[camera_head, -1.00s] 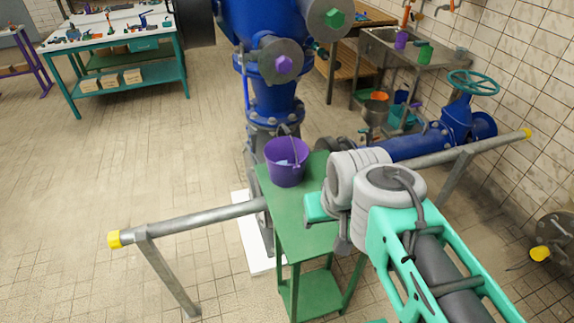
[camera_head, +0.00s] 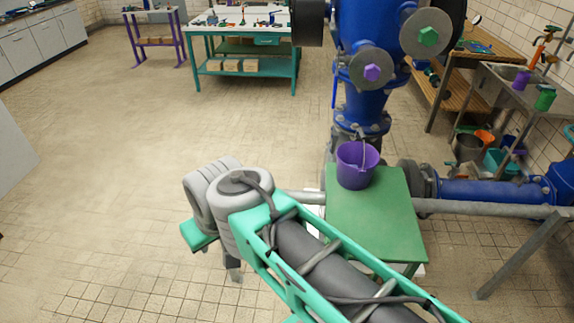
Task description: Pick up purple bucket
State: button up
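The purple bucket (camera_head: 357,165) stands upright on the far left part of a green table top (camera_head: 375,215). Its handle is raised, and its opening faces up toward the camera. Nothing of mine touches the bucket. My arm reaches in from the bottom right, with its grey joint left of the table and in front of it. No gripper fingers can be made out; the far end of my arm is hidden behind its own links.
A blue valve column (camera_head: 362,95) with large flanges rises right behind the bucket. A grey rail (camera_head: 470,207) and a blue pipe (camera_head: 490,191) run right of the table. A sink bench (camera_head: 520,90) stands at right. Open tiled floor lies to the left.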

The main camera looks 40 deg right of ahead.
aim_at(357, 161)
jog(key=u, duration=0.45)
jog(key=i, duration=3.9)
jog(key=z, duration=2.75)
jog(key=i, duration=2.2)
jog(key=z, duration=2.05)
jog(key=i, duration=1)
